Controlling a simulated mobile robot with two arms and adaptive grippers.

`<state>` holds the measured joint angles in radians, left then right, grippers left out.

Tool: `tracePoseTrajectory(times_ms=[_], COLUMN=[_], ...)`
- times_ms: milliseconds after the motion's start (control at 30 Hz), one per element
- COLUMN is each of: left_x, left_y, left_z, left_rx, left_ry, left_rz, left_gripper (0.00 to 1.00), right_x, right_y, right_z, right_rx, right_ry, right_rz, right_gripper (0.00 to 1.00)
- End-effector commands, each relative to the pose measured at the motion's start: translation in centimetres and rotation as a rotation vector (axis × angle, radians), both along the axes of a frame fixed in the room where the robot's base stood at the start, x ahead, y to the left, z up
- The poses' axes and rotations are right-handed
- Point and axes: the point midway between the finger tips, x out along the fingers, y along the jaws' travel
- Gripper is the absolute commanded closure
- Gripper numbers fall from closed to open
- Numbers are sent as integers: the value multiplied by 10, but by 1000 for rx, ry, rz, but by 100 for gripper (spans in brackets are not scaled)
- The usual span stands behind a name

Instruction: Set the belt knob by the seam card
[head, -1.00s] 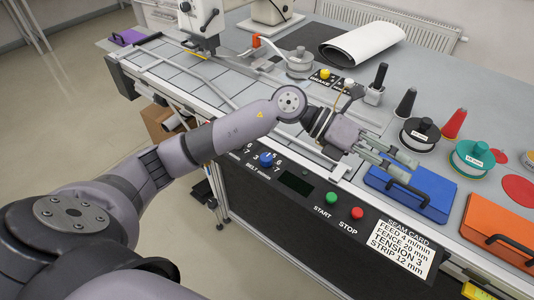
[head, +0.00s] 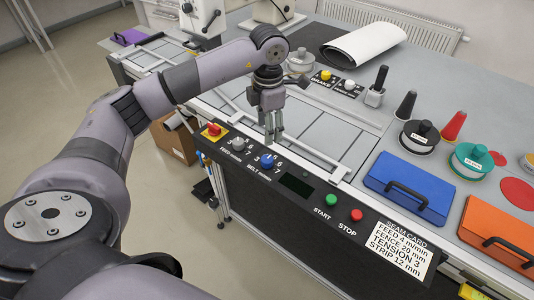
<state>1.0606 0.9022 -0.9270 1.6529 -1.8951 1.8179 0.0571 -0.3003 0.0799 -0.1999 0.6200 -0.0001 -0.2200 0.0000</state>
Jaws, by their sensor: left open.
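The blue belt knob (head: 267,161) is on the dark front panel, above the label "BELT m/min", with small numbers around it. Its pointer setting is too small to tell. The white seam card (head: 400,248) is at the panel's right end and reads "FEED 4 m/min, FENCE 20 mm, TENSION 3, STRIP 12 mm". My left gripper (head: 274,139) is open and empty. It points down, with its fingertips just above and behind the belt knob in the picture. I cannot see contact with the knob. My right gripper is not in view.
A grey feed knob (head: 237,143) and a red-and-yellow switch (head: 214,130) are left of the belt knob. A dark display (head: 296,184), green start button (head: 332,200) and red stop button (head: 356,215) are right. A blue case (head: 423,187) lies on the table.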

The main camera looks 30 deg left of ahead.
Motion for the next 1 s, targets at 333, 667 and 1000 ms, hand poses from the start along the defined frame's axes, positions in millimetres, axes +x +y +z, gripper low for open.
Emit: tracePoseTrajectory(times_ms=[333, 667, 1000], left_x=[0, 1, 2], left_y=[1, 2, 2], left_z=[-74, -117, -122], left_rx=[-2, -4, -2], left_ry=[5, 0, -1], left_rz=[1, 0, 0], left_gripper=[49, 49, 49], right_x=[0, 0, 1], right_y=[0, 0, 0], right_z=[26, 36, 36], right_rx=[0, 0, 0], right_ry=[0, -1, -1], right_rz=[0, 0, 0], right_gripper=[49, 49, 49])
